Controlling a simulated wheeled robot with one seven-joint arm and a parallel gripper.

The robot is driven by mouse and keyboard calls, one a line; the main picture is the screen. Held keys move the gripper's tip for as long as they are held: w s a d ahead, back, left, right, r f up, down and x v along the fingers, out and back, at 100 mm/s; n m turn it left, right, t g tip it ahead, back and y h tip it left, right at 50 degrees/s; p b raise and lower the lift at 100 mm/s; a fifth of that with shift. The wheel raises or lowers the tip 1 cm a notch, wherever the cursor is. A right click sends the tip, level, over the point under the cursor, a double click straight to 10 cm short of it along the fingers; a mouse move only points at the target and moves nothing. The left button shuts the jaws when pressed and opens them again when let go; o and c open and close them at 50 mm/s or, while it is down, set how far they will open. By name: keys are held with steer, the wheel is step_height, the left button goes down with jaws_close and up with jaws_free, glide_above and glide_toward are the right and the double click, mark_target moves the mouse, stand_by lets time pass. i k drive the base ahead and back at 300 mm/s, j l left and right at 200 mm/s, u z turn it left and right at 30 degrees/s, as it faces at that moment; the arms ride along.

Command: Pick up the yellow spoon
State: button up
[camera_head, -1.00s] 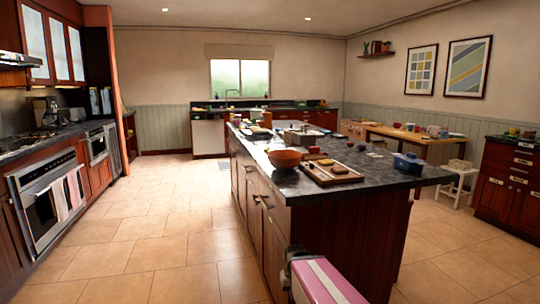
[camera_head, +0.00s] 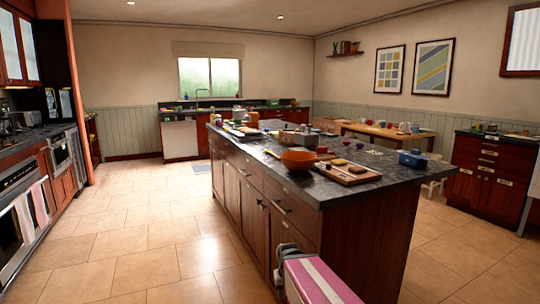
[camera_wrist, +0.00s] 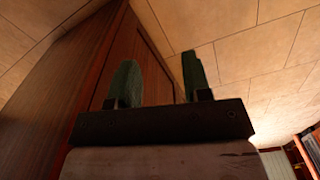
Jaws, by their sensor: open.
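Many small items on the kitchen island (camera_head: 395,182) are too small to tell apart. My gripper (camera_wrist: 158,76) shows in the wrist view with its two dark green fingers spread apart and nothing between them. It is low beside a reddish-brown wooden cabinet panel (camera_wrist: 130,62), with floor tiles beyond. In the head view, my pink and white arm is at the bottom, in front of the island's near end, and my fingers cannot be made out.
The island top carries an orange bowl (camera_head: 298,160), a wooden tray (camera_head: 347,178) and a blue pot (camera_head: 412,159). A wooden side table (camera_head: 388,133) and a red-brown cabinet (camera_head: 487,185) stand to the right. The tiled floor (camera_head: 140,240) left of the island is clear.

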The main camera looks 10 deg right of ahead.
mark_target(268, 151)
steer(key=i+j+z, duration=0.25)
steer(key=j+z, duration=0.15)
steer(key=j, duration=0.3)
steer(key=i+j+z, duration=0.15)
steer(key=j+z, duration=0.25)
steer(key=j, duration=0.3)
steer(key=j+z, duration=0.4)
steer(key=j, duration=0.4)
steer(key=j+z, duration=0.35)
steer(key=j, duration=0.45)
